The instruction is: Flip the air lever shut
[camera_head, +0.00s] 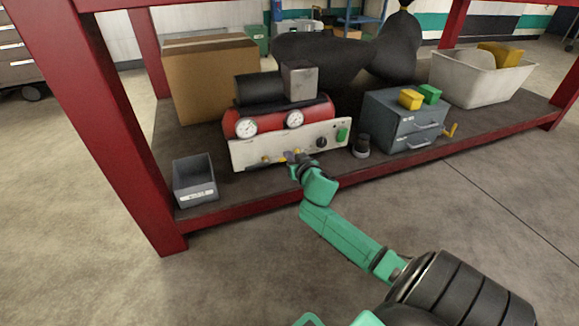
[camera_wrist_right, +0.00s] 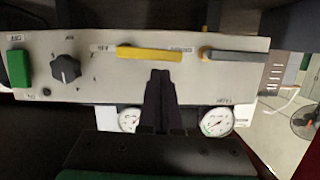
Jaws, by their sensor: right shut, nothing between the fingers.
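The air compressor has a red tank (camera_head: 265,117) and a pale front panel (camera_head: 250,152). In the wrist view, which shows the panel upside down, a yellow lever (camera_wrist_right: 150,53) and a grey lever (camera_wrist_right: 236,56) both lie level along the panel. The small labels are too blurred to tell which one is marked air. My right gripper (camera_wrist_right: 160,76) is shut and empty, its tips just below the yellow lever in that picture; I cannot tell whether they touch it. In the head view the right gripper (camera_head: 291,161) is at the panel's lower edge. My left gripper is not in view.
The panel also carries a green switch (camera_wrist_right: 19,68) and a black knob (camera_wrist_right: 66,69). A grey bin (camera_head: 195,183) stands left of the compressor, a drawer box (camera_head: 402,125) right. A red post (camera_head: 110,120) and the shelf's red front edge (camera_head: 250,204) bound the space.

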